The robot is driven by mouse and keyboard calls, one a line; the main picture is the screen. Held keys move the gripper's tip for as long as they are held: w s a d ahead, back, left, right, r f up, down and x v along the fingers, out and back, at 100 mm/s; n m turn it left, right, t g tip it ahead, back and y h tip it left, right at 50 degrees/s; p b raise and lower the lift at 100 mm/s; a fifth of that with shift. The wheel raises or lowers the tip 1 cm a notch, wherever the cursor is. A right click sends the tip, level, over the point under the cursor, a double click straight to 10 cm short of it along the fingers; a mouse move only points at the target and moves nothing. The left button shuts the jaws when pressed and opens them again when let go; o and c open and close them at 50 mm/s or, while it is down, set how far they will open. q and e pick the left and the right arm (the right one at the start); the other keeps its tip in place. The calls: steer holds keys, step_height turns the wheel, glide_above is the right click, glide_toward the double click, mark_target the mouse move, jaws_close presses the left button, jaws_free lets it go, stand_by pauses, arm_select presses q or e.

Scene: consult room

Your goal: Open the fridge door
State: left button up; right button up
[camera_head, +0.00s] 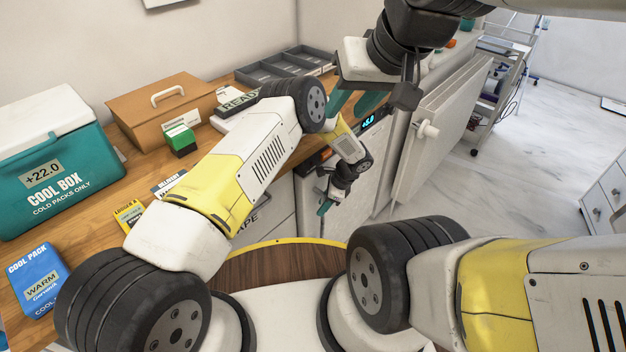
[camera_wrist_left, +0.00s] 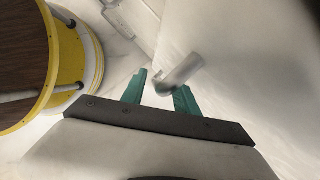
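The fridge (camera_head: 365,185) is a white cabinet under the wooden counter, with a lit "+5.0" display (camera_head: 369,121) on its top strip. Its door looks shut, though my left arm hides part of the front. My left gripper (camera_head: 325,206) is low in front of it. In the left wrist view its two teal fingers (camera_wrist_left: 161,94) are apart, with a short grey bar handle (camera_wrist_left: 185,70) between and just beyond their tips; I cannot tell if they touch it. My right gripper (camera_head: 356,103) hangs above the counter's front edge, its teal fingers apart, with nothing seen between them.
A teal cool box (camera_head: 60,170), a brown case (camera_head: 160,105), a grey tray (camera_head: 285,65) and a blue cool pack (camera_head: 36,280) are on the counter. A white radiator (camera_head: 440,135) stands right of the fridge, with a trolley (camera_head: 495,95) beyond. The floor (camera_head: 530,165) at right is open.

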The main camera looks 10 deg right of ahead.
arm_select(q)
steer(key=shift+c, duration=0.5)
jaws_close()
stand_by(1.0)
